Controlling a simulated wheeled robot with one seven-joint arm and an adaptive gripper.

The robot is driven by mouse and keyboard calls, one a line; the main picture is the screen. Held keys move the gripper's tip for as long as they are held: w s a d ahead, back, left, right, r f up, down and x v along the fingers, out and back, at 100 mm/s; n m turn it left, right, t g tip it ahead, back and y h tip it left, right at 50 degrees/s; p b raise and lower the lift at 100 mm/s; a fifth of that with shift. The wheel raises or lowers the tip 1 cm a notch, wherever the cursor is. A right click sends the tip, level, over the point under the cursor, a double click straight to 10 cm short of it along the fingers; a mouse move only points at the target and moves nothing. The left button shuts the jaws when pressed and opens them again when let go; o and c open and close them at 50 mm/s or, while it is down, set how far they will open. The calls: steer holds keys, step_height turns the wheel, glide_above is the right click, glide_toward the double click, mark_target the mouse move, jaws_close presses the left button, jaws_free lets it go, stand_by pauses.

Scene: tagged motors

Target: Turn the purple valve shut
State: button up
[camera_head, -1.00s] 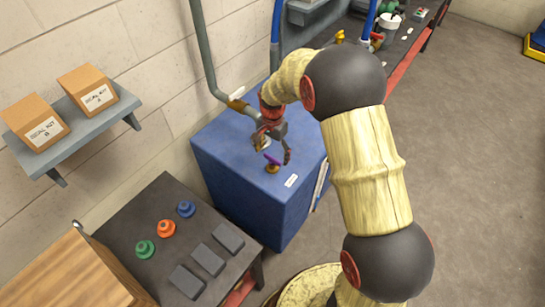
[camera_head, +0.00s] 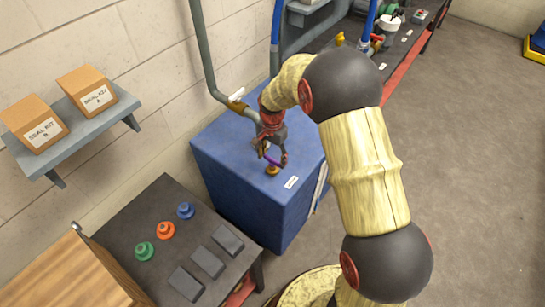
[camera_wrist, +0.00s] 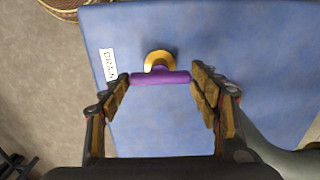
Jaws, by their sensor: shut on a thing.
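The purple valve handle (camera_wrist: 160,77) is a short bar beside a brass fitting (camera_wrist: 158,59) on top of the blue cabinet (camera_head: 225,150). My gripper (camera_wrist: 160,88) is shut on the purple handle, with one finger at each end of the bar in the wrist view. In the head view, my gripper (camera_head: 272,158) is low over the cabinet top and partly covers the purple handle (camera_head: 274,161). The brass base (camera_head: 272,170) shows just below it. A white label reading DRAIN (camera_wrist: 107,64) lies near the valve.
A grey pipe with a white-handled brass valve (camera_head: 237,100) runs down the wall behind my gripper. A dark bench (camera_head: 150,200) with green, orange and blue knobs stands at the left front. A wall shelf (camera_head: 75,120) holds two boxes. Open floor lies to the right.

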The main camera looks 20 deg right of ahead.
steer(key=c, duration=0.3)
steer(key=shift+n, duration=0.3)
steer(key=shift+c, duration=0.2)
steer(key=n+p, duration=0.2)
steer(key=n, duration=0.1)
steer(key=shift+r+n+p, duration=0.1)
steer(key=shift+n+p, duration=0.2)
steer(key=shift+p, duration=0.1)
steer(key=n+p, duration=0.2)
steer(key=n, duration=0.2)
steer(key=shift+n, duration=0.3)
steer(key=n+p, duration=0.1)
steer(key=n, duration=0.3)
steer(key=shift+n, duration=0.3)
steer(key=shift+n+p, duration=0.7)
steer(key=shift+n, duration=1.5)
steer(key=o, duration=1.1)
